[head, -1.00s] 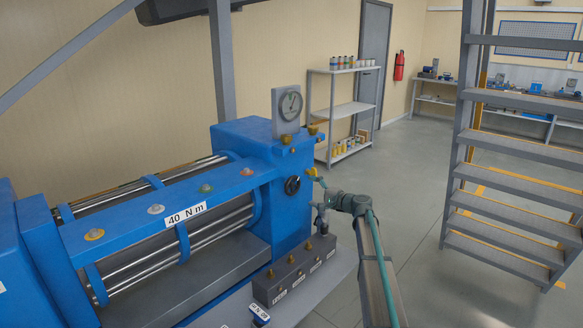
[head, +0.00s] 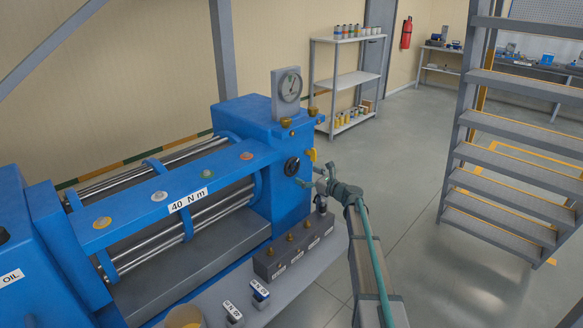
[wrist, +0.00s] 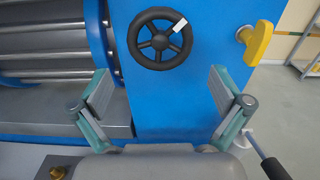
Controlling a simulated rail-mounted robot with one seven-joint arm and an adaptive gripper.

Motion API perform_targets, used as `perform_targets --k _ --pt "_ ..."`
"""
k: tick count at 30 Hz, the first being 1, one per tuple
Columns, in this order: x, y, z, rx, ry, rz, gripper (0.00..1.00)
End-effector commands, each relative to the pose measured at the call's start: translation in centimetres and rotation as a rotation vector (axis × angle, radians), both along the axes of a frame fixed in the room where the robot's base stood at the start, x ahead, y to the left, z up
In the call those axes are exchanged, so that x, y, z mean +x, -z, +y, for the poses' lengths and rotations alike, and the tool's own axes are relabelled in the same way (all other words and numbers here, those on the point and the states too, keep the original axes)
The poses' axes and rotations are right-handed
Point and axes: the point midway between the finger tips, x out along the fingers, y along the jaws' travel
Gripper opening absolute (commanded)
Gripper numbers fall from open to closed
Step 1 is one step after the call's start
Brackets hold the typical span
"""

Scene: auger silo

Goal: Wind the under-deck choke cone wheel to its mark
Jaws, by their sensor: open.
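A black spoked handwheel (head: 292,166) sits on the blue end block of the press-like machine. In the wrist view the handwheel (wrist: 160,38) shows a white tab on its upper right rim. My gripper (head: 314,184) is just in front of the block, to the right of and a little below the wheel in the head view. In the wrist view my gripper (wrist: 161,90) is open and empty, its two fingers wide apart below the wheel. The wheel lies ahead of the fingers and is not touched. I cannot make out a separate target mark.
A yellow handle (wrist: 256,42) juts out right of the wheel. Below stands a dark block with brass knobs (head: 294,248) on a grey ledge. A dial gauge (head: 287,88) tops the machine. Metal stairs (head: 510,150) rise at the right; the floor between is clear.

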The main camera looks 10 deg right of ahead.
Motion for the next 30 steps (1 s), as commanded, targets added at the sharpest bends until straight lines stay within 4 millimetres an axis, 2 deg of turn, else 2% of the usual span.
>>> perform_targets --k 1,6,13,18,27,28,30 --pt "1.0 -0.2 0.5 0.0 -0.002 0.0 1.0" --pt "3.4 -0.2 2.4 -0.002 -0.002 0.0 1.0" --pt "5.9 -0.2 4.3 -0.002 -0.001 -0.001 1.0" --pt "6.6 -0.1 5.0 -0.002 0.0 -0.002 1.0" --pt "6.7 0.0 5.2 -0.002 0.0 -0.002 1.0" --pt "6.7 0.0 5.2 -0.002 0.0 -0.002 0.98" --pt "6.7 0.0 5.2 -0.002 0.0 -0.002 0.87"
